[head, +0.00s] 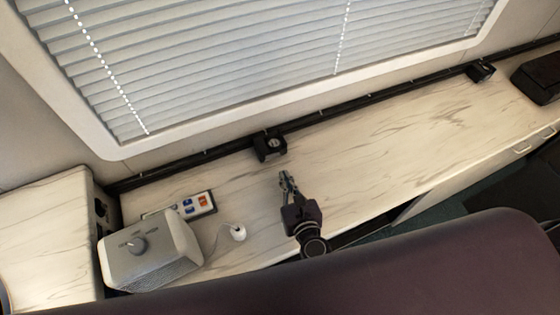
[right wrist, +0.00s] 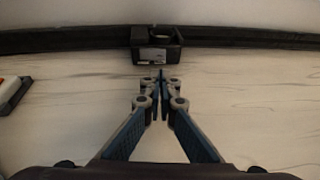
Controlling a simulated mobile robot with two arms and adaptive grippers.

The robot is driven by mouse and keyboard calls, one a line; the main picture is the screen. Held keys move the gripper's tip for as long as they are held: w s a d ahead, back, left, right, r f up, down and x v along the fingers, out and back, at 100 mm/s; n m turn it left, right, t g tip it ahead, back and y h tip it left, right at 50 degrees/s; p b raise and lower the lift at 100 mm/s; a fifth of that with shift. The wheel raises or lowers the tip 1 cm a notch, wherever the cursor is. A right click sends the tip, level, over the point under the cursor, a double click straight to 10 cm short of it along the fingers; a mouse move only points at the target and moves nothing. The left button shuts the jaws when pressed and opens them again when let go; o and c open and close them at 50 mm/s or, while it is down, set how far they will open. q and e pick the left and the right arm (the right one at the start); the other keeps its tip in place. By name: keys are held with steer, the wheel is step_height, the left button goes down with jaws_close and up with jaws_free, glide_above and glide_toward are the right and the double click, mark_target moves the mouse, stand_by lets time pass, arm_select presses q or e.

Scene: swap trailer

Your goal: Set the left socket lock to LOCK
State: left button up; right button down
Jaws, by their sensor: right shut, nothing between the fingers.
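The left socket (head: 269,147) is a small black box on the dark rail along the back of the counter. In the right wrist view the same box (right wrist: 157,46) stands straight ahead, with a round opening on top and a small pale label on its front. The label and the lock's position are too small to read. My right gripper (head: 284,177) is shut and empty, pointing at the box from the front. In the right wrist view its fingertips (right wrist: 158,78) appear just below the box; I cannot tell whether they touch it. My left gripper is out of view.
A second black socket (head: 481,71) sits farther right on the rail (head: 370,102). At the left are a grey box with a knob (head: 150,250), a strip with red and blue switches (head: 194,206) and a small white round object (head: 238,232). The counter's middle (head: 400,135) is clear.

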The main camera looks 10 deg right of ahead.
mark_target(277, 156)
steer(key=x, duration=0.4)
steer(key=shift+w+r+p, duration=0.3)
steer(key=shift+r+p, duration=0.05)
steer(key=shift+w+f, duration=0.1)
steer(key=shift+w, duration=0.65)
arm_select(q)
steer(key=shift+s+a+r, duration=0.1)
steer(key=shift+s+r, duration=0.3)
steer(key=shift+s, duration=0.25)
arm_select(e)
steer(key=shift+w, duration=0.1)
steer(key=shift+w+n+y, duration=0.2)
steer(key=shift+n+y, duration=0.1)
steer(key=shift+y, duration=0.1)
